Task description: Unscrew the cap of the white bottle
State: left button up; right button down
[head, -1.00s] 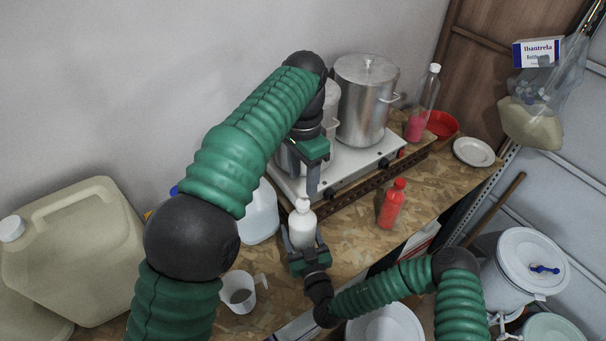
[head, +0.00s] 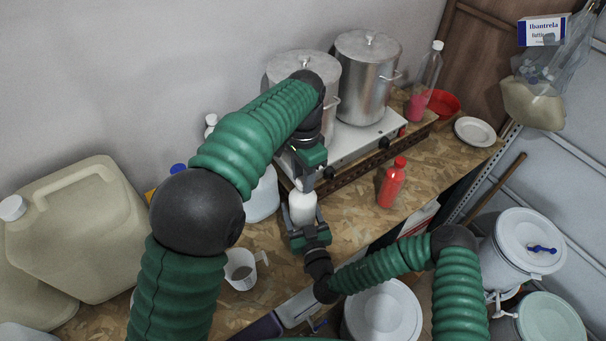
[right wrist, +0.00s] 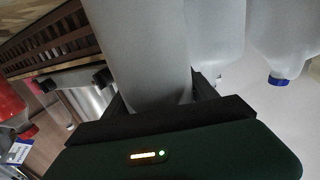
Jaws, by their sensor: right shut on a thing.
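The white bottle (head: 302,211) stands upright near the front edge of the chipboard bench. It also fills the upper middle of the right wrist view (right wrist: 140,45). My right gripper (head: 304,226) is shut around the bottle's body from the front. My left gripper (head: 303,186) points down from above, with its fingers at the top of the bottle. The cap is hidden behind these fingers, so I cannot tell whether they are closed on it.
A red bottle (head: 391,184) stands to the right. Behind are the hob (head: 367,136) with two steel pots, including the rear pot (head: 364,85). A measuring cup (head: 241,270) and a large beige canister (head: 85,235) are at left. Bare bench lies around the red bottle.

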pick_arm(q)
grip_shut()
jog(key=n, duration=0.6)
jog(key=shift+w, duration=0.1)
jog(key=shift+r, duration=0.2)
jog(key=shift+r, duration=1)
